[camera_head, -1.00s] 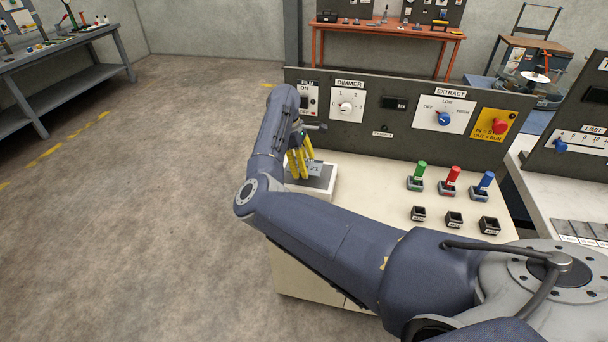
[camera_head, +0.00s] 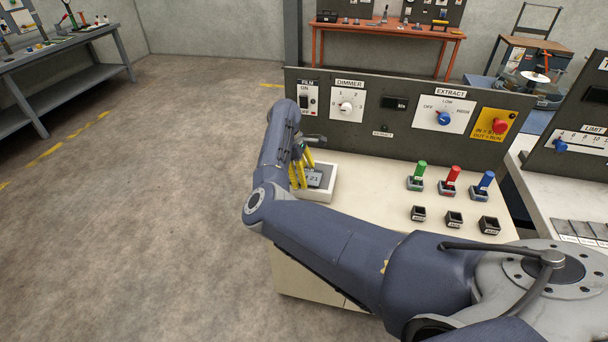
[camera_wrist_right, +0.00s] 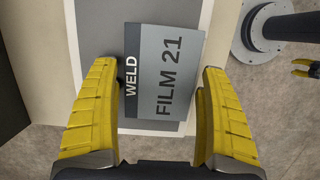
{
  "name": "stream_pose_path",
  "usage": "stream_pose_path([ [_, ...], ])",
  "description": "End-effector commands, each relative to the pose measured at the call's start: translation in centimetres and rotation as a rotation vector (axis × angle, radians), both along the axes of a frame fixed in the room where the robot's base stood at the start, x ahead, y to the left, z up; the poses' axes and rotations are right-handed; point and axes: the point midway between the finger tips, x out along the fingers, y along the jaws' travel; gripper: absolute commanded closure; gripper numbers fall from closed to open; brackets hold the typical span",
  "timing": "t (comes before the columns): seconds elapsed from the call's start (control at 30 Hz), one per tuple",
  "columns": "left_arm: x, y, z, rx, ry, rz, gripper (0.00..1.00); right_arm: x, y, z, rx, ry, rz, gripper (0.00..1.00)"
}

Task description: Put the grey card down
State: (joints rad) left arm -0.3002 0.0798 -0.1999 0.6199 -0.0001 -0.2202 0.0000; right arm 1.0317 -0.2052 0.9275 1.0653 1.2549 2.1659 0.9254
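The grey card (camera_head: 314,179), with "21" on it, is low over the dark top plate of a white box (camera_head: 329,190), at the left end of the bench. In the right wrist view the card (camera_wrist_right: 165,75) reads "FILM 21" with a dark "WELD" strip. My left gripper is not in the head view.
A dark upright panel (camera_head: 385,145) with switches and dials stands behind the box. Green (camera_head: 421,173), red (camera_head: 453,177) and blue (camera_head: 486,181) handles and several small black sockets (camera_head: 454,220) are to the right. The bench top between box and handles is clear.

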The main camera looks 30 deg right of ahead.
Motion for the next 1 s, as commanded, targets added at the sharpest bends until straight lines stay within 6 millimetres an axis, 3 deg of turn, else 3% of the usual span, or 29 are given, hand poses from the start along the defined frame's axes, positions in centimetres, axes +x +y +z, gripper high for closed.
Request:
stream_pose_path([
  [0.1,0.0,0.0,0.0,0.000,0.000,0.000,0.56,0.0,0.0,0.0,0.000,0.000,0.000,0.08],
  [0.47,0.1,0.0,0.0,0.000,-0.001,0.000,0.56,0.1,0.1,0.7,0.002,-0.002,-0.001,0.08],
  [1.0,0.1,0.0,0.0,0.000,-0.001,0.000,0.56,1.8,1.7,9.0,0.002,-0.004,-0.001,0.08],
])
